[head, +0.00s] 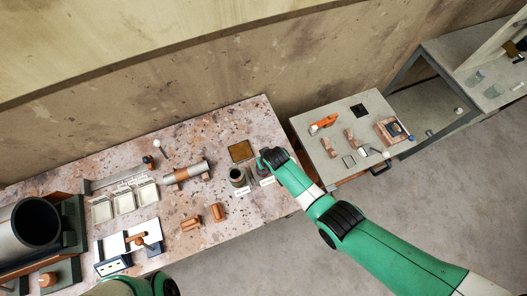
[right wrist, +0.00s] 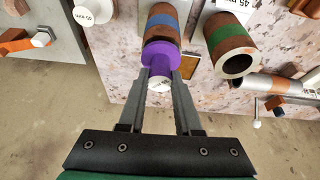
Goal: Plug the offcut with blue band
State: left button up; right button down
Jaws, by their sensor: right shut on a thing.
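My right gripper (right wrist: 162,88) is shut on a purple plug (right wrist: 160,52) with a white knob end. The plug is at the mouth of the offcut with a blue band (right wrist: 166,20); I cannot tell how far inside it sits. A second offcut, with a green band (right wrist: 230,45), stands beside it, its mouth open and empty. In the head view my right gripper (head: 270,160) is over the table's right part, next to the open offcut (head: 237,175), and hides much of the blue-banded one. My left gripper is not in view; only part of my left arm shows.
The speckled table (head: 215,235) has a long pipe (head: 186,172), white trays (head: 123,202) and brown blocks (head: 217,211). A side table (head: 330,105) with small parts stands to the right, across a gap. A large dark pipe (head: 35,225) lies at left.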

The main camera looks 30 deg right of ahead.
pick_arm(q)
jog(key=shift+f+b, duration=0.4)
pick_arm(e)
jog(key=shift+f, duration=0.4)
jog(key=c, duration=0.5)
grip_release()
